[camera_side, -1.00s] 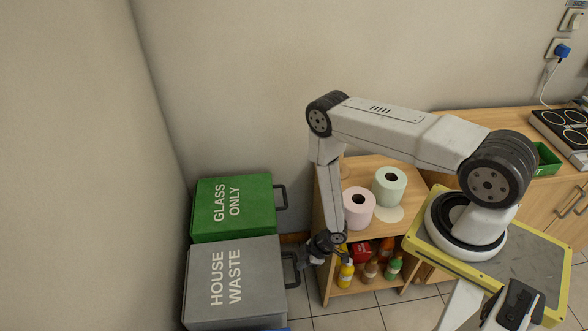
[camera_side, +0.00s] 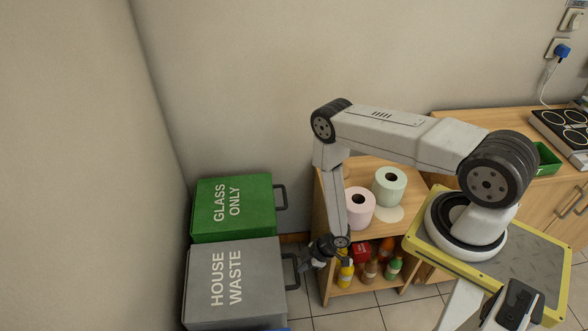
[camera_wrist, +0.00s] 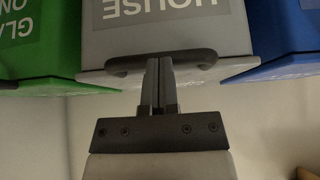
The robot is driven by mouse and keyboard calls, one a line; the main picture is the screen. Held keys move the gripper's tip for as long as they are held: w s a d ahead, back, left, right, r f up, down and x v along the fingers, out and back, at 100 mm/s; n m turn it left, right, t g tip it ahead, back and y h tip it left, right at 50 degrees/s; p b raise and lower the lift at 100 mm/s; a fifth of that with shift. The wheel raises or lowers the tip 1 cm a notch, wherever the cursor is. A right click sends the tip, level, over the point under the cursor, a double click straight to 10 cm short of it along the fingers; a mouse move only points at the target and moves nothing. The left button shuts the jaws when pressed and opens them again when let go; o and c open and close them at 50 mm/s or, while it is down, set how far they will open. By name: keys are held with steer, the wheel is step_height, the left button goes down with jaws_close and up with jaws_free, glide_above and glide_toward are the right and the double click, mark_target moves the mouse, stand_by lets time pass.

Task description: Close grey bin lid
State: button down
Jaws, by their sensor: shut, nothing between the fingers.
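The grey bin marked HOUSE WASTE (camera_side: 230,278) stands at the lower left of the side view, and its lid looks shut. In the wrist view the grey lid (camera_wrist: 165,38) fills the top middle. Its dark handle (camera_wrist: 205,56) curves across the lid's front edge. My gripper (camera_side: 304,266) is right beside the handle (camera_side: 291,270) in the side view. In the wrist view my gripper (camera_wrist: 160,62) has its fingers together, with the tips at the middle of the handle. I cannot tell whether they touch it. Nothing is held.
A green GLASS ONLY bin (camera_side: 232,207) stands behind the grey one. A blue bin (camera_wrist: 285,65) is on its other side. A wooden shelf (camera_side: 327,215) with paper rolls (camera_side: 390,186) and several bottles (camera_side: 371,271) is right of my gripper.

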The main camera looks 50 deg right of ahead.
steer(key=s+d+f+v, duration=0.1)
steer(key=v, duration=1.2)
steer(key=shift+f, duration=0.2)
steer(key=shift+s+d, duration=0.15)
